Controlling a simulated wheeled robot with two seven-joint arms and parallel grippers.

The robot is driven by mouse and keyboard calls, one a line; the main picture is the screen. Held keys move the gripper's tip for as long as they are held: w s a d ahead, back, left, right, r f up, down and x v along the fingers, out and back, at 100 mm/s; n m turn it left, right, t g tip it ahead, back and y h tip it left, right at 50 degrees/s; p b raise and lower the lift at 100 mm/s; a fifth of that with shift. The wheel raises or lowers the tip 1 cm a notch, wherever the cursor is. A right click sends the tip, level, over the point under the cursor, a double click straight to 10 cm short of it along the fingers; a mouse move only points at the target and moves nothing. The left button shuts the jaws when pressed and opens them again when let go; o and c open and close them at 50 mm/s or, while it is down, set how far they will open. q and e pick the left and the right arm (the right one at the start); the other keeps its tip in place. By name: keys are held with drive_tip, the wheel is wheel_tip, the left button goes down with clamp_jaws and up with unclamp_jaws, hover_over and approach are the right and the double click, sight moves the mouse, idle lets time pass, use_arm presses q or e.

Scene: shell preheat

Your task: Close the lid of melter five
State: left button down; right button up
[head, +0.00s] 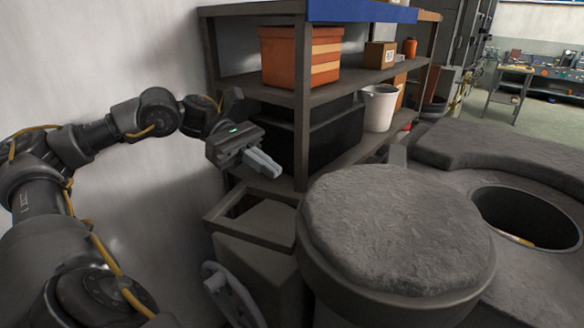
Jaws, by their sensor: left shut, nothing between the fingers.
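The melter (520,170) is a large grey rough-topped body at the right. Its round dark opening (527,218) is uncovered, and a small yellowish strip shows inside. A thick round grey lid (395,225) with a rough top lies to the left of the opening, clear of it. No number shows on the melter, so I cannot tell which one it is. My left gripper (268,165) is shut and empty, up and to the left of the lid and apart from it. My right gripper is not in view.
A shelf rack (302,130) stands behind my left gripper, with an orange crate (285,55), a white bucket (378,108) and a cardboard box (380,54). A grey handwheel (230,290) and an open-topped box (235,240) sit left of the lid. A white wall (100,60) bounds the left side.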

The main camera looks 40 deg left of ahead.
use_arm(q)
drive_tip(key=p+x, duration=0.1)
drive_tip(key=x, duration=0.2)
drive_tip(key=r+p+x, duration=0.1)
drive_tip(key=p+x, duration=0.1)
drive_tip(key=shift+d, duration=0.5)
